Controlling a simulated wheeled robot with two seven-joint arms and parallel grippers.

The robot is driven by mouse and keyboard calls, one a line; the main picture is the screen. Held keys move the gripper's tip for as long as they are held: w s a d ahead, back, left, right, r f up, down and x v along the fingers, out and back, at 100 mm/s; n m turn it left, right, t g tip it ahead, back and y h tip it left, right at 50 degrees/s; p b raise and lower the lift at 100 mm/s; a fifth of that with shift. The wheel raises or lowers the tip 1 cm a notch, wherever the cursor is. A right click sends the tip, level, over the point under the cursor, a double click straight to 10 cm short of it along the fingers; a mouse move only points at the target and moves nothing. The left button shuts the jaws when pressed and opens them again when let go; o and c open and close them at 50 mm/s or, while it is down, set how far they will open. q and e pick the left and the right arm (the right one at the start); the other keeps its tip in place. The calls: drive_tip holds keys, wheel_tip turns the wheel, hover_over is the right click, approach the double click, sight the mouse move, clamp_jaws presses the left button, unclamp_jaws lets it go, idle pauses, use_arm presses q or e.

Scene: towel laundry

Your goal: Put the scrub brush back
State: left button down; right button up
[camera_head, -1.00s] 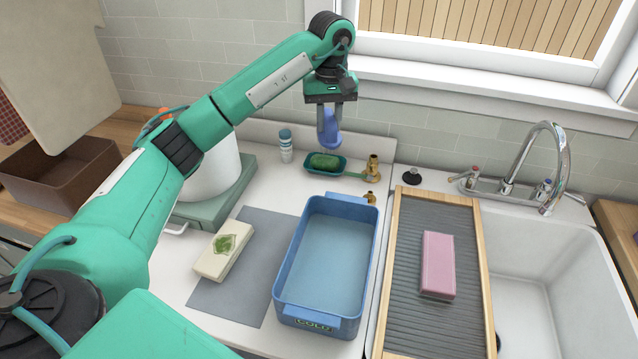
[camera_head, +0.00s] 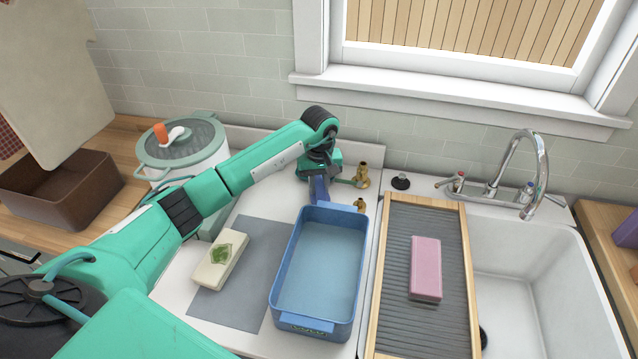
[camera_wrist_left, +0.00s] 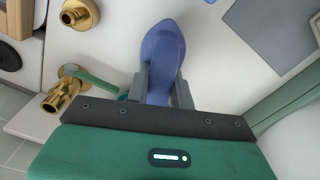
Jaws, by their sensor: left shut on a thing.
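The scrub brush (camera_head: 320,190) shows as a smooth blue-violet piece just behind the back rim of the blue tub (camera_head: 318,265). My left gripper (camera_head: 317,178) points down and is shut on it, low over the counter. In the left wrist view the brush (camera_wrist_left: 163,48) sits between the two grey fingers (camera_wrist_left: 162,88), its rounded end sticking out past them. I cannot tell whether the brush touches the counter. The green block and its teal dish are hidden behind my gripper in the head view. My right gripper is not in view.
Brass fittings (camera_head: 362,176) stand right beside my gripper. A lidded pot (camera_head: 180,150) is behind my arm. A cream block (camera_head: 220,260) lies on a grey mat (camera_head: 250,290). A pink block (camera_head: 426,268) rests on the ridged board (camera_head: 396,290) beside the sink (camera_head: 530,290).

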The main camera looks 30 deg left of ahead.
use_arm(q)
drive_tip(key=shift+f, duration=0.3)
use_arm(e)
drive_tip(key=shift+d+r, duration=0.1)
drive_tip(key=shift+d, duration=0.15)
use_arm(q)
drive_tip(key=shift+f, duration=0.1)
drive_tip(key=shift+f+b, duration=0.15)
drive_tip(key=shift+b, duration=0.15)
drive_tip(key=c, duration=1.2)
unclamp_jaws()
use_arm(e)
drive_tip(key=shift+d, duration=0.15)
